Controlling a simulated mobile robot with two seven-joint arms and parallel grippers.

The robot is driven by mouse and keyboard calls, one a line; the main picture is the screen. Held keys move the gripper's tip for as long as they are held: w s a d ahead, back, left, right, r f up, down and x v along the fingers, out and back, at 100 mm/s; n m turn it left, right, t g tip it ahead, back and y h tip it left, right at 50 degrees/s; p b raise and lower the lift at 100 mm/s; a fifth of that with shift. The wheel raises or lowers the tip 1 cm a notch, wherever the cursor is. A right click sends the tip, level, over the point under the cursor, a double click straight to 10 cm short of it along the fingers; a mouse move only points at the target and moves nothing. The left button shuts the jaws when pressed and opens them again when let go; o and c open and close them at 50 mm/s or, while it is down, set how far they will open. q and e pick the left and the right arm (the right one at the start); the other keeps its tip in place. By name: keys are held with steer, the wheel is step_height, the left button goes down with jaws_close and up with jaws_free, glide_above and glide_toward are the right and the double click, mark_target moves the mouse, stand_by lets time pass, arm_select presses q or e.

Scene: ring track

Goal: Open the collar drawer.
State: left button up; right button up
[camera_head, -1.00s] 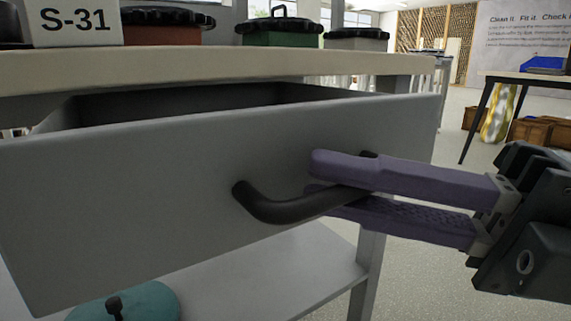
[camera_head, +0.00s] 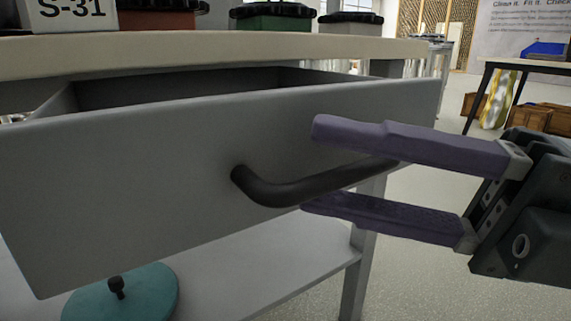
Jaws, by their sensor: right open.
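The grey drawer (camera_head: 130,165) stands pulled out from under the worktop, and its open inside shows behind the front panel. Its dark bar handle (camera_head: 290,189) is fixed across the front. My right gripper (camera_head: 310,167) comes in from the right with its purple fingers apart, one above and one below the handle bar. The fingers are open around the handle and do not clamp it. What lies in the drawer, if anything, is hidden by the front panel. My left gripper is not in view.
The pale worktop (camera_head: 210,54) above bears an S-31 sign (camera_head: 72,10) and several dark-topped containers. A lower shelf (camera_head: 270,268) holds a teal round object (camera_head: 135,295). A table (camera_head: 540,67) and wooden crates (camera_head: 525,115) stand at the far right, with clear floor before them.

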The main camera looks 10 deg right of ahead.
steer(key=p+v, duration=0.2)
steer(key=v, duration=0.8)
stand_by(0.3)
